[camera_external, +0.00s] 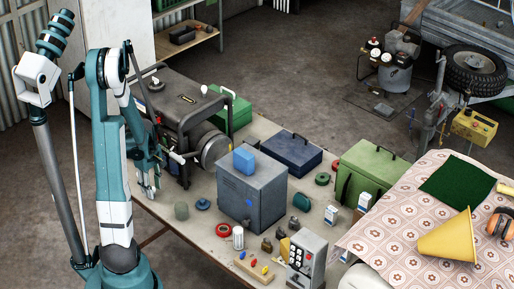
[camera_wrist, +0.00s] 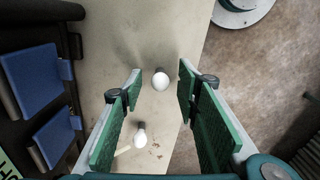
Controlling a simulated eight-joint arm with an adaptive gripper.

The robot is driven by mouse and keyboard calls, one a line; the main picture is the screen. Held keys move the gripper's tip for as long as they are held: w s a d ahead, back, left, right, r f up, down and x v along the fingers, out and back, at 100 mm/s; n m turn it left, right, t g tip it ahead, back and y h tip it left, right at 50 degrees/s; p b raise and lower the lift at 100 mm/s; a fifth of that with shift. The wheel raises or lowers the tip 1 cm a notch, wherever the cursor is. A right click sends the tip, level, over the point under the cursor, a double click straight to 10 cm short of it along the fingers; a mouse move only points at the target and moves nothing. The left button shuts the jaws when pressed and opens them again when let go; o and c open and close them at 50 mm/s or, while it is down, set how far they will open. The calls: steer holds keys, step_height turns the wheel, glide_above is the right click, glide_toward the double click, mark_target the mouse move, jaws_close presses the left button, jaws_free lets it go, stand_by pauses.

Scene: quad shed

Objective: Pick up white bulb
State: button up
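A white bulb (camera_wrist: 160,81) shows in the wrist view on the beige tabletop, between the fingertips as seen from above. A second white bulb (camera_wrist: 140,136) with a dark base lies nearer the bottom of that view, between the fingers' lower parts. My gripper (camera_wrist: 160,71) is open and empty, with its green-padded fingers apart on either side of the first bulb. I cannot tell the height left above the bulb. In the external view my gripper (camera_external: 150,192) points down at the table's left end, and I cannot make out either bulb near it.
A dark generator (camera_external: 188,120) stands close beside my gripper. A grey box (camera_external: 252,196) with a blue block (camera_external: 244,160) on it stands further right. The table edge is close to the bulbs.

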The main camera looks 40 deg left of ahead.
steer(key=shift+f, duration=0.75)
steer(key=shift+c, duration=0.3)
steer(key=c, duration=0.7)
